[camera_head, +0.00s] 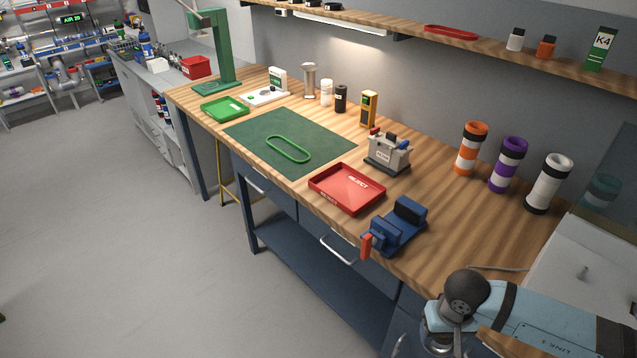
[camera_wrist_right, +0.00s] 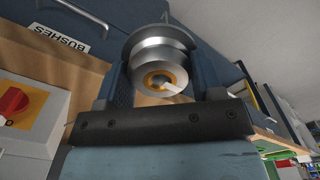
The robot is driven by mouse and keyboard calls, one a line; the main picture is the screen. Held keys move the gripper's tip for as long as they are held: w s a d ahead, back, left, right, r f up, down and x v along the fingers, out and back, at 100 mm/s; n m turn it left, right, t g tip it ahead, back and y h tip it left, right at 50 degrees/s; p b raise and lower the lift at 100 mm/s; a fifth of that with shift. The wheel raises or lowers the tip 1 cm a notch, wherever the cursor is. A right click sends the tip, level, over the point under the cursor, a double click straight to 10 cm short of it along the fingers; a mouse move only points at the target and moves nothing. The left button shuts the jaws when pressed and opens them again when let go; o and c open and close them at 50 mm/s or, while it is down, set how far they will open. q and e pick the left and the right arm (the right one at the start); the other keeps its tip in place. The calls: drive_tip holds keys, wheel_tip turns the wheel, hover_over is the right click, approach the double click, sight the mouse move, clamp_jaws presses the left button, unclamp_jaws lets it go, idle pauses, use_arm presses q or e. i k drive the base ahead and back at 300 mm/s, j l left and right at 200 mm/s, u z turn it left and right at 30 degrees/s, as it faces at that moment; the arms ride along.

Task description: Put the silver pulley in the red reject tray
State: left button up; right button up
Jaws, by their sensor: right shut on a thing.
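The silver pulley (camera_wrist_right: 158,52) is a grooved metal wheel with a brass-coloured ring in its bore. In the right wrist view it sits between the two dark fingers of my right gripper (camera_wrist_right: 163,80), which is shut on it. In the head view my right arm is at the bottom right corner, off the bench's near right end; a small shiny part shows there, too unclear to name. The red reject tray (camera_head: 333,197) lies on the bench's front edge, left of and beyond my right arm, and looks empty. My left gripper is not in view.
A blue vise (camera_head: 398,225) with an orange handle stands between the tray and my right arm. A grey box (camera_head: 388,153) with coloured tops is behind the tray. A green mat (camera_head: 270,138) bears a green ring. Orange, purple and white cylinders stand at the back right.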

sight(333, 189)
drive_tip(key=i+j+u, duration=0.15)
drive_tip(key=u, duration=0.25)
drive_tip(key=i+j+u, duration=0.2)
drive_tip(key=u, duration=0.2)
drive_tip(key=i+j+u, duration=0.1)
drive_tip(key=i+u, duration=0.15)
drive_tip(key=u, duration=0.15)
drive_tip(key=i+j+z, duration=0.1)
drive_tip(key=i+z, duration=0.2)
drive_tip(key=i, duration=0.2)
drive_tip(key=i+j+z, duration=0.3)
drive_tip(key=i, duration=0.2)
drive_tip(key=i+z, duration=0.2)
drive_tip(key=z, duration=0.15)
drive_tip(key=i+z, duration=0.2)
drive_tip(key=z, duration=0.15)
drive_tip(key=i+z, duration=0.2)
drive_tip(key=z, duration=0.15)
